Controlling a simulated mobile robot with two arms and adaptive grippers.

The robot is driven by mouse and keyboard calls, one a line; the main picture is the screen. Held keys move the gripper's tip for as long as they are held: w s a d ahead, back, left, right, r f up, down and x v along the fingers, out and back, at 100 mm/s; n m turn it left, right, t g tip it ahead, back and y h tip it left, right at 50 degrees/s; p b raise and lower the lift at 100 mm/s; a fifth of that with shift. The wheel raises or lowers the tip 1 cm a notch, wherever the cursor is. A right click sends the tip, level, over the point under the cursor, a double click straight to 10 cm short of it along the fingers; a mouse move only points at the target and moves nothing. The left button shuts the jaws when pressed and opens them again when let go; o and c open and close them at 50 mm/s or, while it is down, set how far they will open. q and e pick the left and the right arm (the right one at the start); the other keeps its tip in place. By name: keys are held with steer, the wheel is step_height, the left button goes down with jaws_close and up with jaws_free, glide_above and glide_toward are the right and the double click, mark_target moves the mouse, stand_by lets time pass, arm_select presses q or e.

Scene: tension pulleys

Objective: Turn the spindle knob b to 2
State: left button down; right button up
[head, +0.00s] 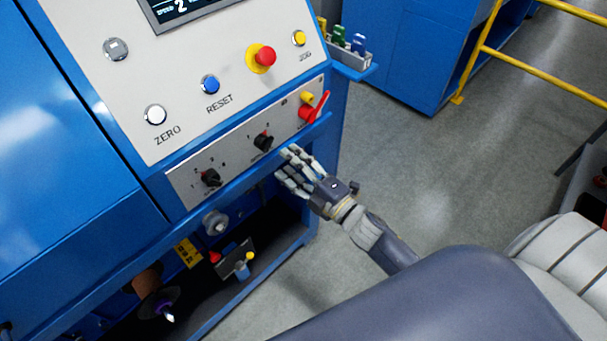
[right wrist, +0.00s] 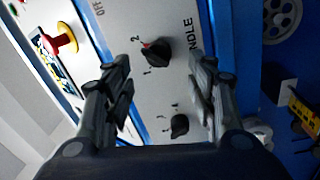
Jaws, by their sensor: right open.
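The spindle knob (head: 263,142) is a black rotary knob in the middle of the grey switch strip. In the right wrist view, this black knob (right wrist: 157,54) sits by the lettering "NDLE" and the digits 1 and 2. Its red mark lies on the side of the digits, seemingly nearer the 2. My right gripper (head: 285,165) is just below and right of the knob in the head view. In the right wrist view, its two fingers (right wrist: 160,80) are spread, with the knob between and beyond them. I cannot tell any contact. My left gripper is not in view.
A second black knob (head: 211,177) with several digits is left on the strip. A red lever switch (head: 313,107) is on its right. Above are a red emergency button (head: 262,57) and a blue reset button (head: 209,84). The floor (head: 430,150) right of the machine is clear.

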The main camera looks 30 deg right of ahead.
steer(key=shift+v, duration=2.3)
steer(key=s+d+f+m+g+h, duration=0.1)
steer(key=s+f+m+g+h, duration=0.15)
steer(key=f, duration=0.85)
steer(key=s+d+f+m+g+h, duration=0.15)
steer(key=s+f+m, duration=0.25)
steer(key=f, duration=0.6)
steer(key=s+d+f+m+g+h, duration=0.1)
steer(key=s+d+f+m+g, duration=0.2)
steer(key=f, duration=0.8)
steer(key=s+a+f+m+g, duration=0.1)
steer(key=s+f+m+g, duration=0.1)
steer(key=s+f, duration=0.4)
steer(key=s+a+f+m+g+h, duration=0.1)
steer(key=s+f+m+g, duration=0.2)
steer(key=s, duration=1.1)
steer(key=s+a+f+m+g, duration=0.1)
steer(key=s+f+g, duration=0.3)
steer(key=s+f, duration=0.5)
steer(key=shift+s+m+g, duration=0.3)
steer(key=shift+s+m, duration=0.1)
steer(key=shift+m, duration=0.45)
steer(key=shift+a, duration=0.15)
